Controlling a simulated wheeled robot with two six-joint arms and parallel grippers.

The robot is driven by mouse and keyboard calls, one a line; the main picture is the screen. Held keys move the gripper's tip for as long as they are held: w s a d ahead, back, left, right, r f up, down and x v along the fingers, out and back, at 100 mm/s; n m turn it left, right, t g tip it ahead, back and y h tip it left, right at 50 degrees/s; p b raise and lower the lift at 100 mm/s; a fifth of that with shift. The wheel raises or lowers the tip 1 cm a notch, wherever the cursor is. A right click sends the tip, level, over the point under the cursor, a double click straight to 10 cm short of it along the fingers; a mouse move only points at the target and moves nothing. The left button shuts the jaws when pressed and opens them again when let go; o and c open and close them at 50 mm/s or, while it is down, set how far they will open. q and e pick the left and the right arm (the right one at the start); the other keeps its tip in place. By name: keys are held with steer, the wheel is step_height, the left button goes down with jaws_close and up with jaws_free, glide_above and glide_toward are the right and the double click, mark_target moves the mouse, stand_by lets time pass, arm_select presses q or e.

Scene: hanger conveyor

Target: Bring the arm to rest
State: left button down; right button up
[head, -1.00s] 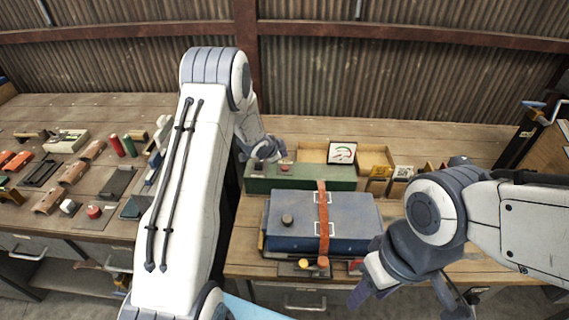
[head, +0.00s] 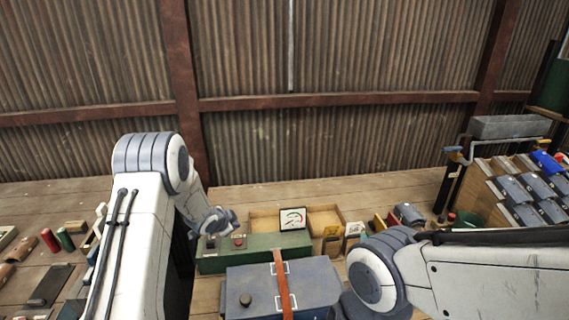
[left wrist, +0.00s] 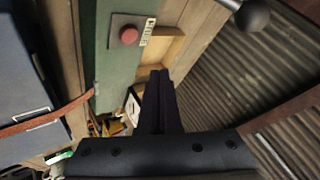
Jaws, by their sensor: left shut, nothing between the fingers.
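My left arm comes in from the left in the head view and bends over the bench. Its gripper (head: 215,222) is above the left end of a green box (head: 262,250) with a red button (head: 239,241). In the left wrist view the left gripper's fingers (left wrist: 157,100) are together with nothing between them. They point past the green box (left wrist: 123,75) toward an open wooden tray (left wrist: 165,50). My right arm comes in from the right in the head view. Its gripper is out of the picture below the lower edge.
A blue case (head: 262,293) with an orange strap (head: 282,280) stands in front of the green box. A dial gauge card (head: 292,219) stands behind. Small parts and tools lie on the left bench. A corrugated wall closes the back.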

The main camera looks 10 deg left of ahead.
arm_select(q)
steer(key=s+d+r+n+g, duration=0.2)
steer(key=s+d+r+g, duration=0.1)
steer(key=s+d+r, duration=1.1)
steer(key=s+d+r+g, duration=0.1)
steer(key=s+d+g, duration=0.2)
steer(key=s, duration=1.2)
steer(key=s+d+r+n+g, duration=0.1)
steer(key=s+d+g, duration=0.2)
steer(key=s, duration=1.2)
steer(key=shift+s+d, duration=0.2)
steer(key=shift+s, duration=0.2)
